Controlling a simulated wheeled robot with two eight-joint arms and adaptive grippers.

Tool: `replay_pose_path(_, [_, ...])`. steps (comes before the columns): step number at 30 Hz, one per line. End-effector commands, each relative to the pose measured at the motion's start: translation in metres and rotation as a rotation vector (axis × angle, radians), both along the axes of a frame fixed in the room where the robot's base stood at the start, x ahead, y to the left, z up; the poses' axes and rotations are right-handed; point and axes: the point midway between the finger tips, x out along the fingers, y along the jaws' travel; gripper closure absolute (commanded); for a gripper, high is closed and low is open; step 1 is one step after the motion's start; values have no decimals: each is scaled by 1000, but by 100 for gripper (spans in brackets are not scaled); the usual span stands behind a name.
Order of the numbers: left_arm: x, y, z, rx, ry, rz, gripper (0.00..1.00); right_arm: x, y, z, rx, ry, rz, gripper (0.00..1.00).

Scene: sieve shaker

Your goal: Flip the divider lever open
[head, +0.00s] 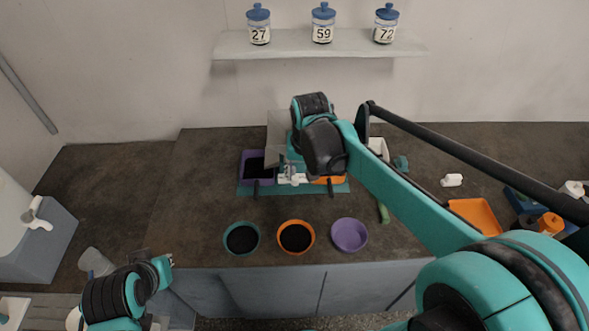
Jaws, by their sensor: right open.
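The sieve shaker stands on the dark counter at the middle of the head view, with a teal base (340,187), a grey translucent upper part (279,124), a purple bin (250,162) on its left and an orange bin (330,180) on its right. My right arm reaches over it from the right and hides much of it. My right gripper (291,176) is open, low at the shaker's front between the two bins. I cannot pick out the divider lever or tell whether the gripper touches it. My left arm's wrist is at the lower left, its fingers unclear.
A teal-rimmed bowl (241,238), an orange-rimmed bowl (296,237) and a purple bowl (349,235) stand along the counter's front. An orange tray (476,215) and a small white bottle (451,180) lie to the right. A wall shelf (320,45) holds numbered jars.

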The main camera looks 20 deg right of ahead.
Motion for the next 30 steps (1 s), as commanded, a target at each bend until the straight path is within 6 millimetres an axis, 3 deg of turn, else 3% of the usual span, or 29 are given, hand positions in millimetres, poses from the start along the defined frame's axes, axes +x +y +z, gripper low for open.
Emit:
replay_pose_path(3, [0,0,16,0,0,0,100,35,-2,-1,11,86,-75,59])
replay_pose_path(9, [0,0,27,0,0,0,100,64,-4,-15,16,183,-162,59])
replay_pose_path(16, [0,0,25,0,0,0,100,71,-5,-32,16,210,-186,59])
replay_pose_path(24, [0,0,14,-1,0,1,100,70,-5,-77,16,207,-183,59])
replay_pose_path(30, [0,0,10,-1,0,1,100,70,-5,-97,16,206,-183,59])
